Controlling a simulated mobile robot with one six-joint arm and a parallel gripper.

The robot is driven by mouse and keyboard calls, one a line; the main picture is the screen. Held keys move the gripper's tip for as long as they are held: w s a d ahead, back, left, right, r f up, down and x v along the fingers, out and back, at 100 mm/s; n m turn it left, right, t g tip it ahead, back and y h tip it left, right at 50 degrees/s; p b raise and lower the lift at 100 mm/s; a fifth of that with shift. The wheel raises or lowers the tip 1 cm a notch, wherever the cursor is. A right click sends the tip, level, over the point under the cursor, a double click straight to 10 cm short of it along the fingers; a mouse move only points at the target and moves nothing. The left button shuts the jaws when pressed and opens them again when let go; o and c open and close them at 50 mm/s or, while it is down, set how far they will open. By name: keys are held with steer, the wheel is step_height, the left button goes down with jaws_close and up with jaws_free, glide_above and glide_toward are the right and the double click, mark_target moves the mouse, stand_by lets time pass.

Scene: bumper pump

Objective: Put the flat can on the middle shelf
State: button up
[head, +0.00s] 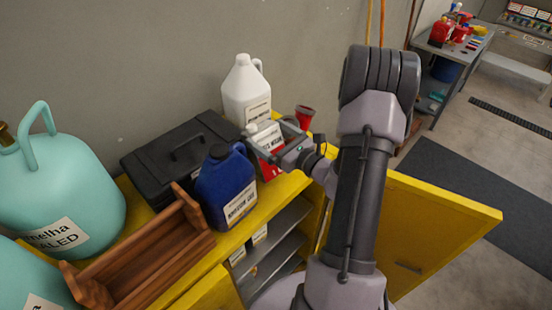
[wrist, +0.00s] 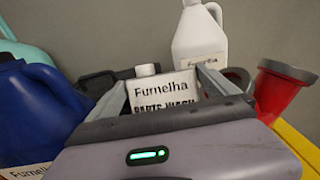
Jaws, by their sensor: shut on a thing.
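The flat can (head: 271,139), white on top and red below and labelled "Parts Wash", stands upright on the yellow cabinet top. It also shows in the wrist view (wrist: 163,93). My gripper (head: 273,143) is shut on the can near its top, one finger on each side; the fingers show in the wrist view (wrist: 162,86). The can's lower part is hidden in the wrist view. The open cabinet's grey shelves (head: 277,247) show below, partly hidden by my arm. I cannot tell clearly which is the middle one.
A blue jug (head: 226,187) stands close left of the can, a white jug (head: 246,92) behind it, a red funnel (head: 304,117) at right. A black case (head: 178,152) and wooden tray (head: 140,262) lie further left. The yellow door (head: 440,215) hangs open. Small containers (head: 260,234) stand inside.

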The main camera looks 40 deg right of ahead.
steer(key=shift+s, duration=0.1)
steer(key=shift+c, duration=1)
steer(key=shift+c, duration=0.2)
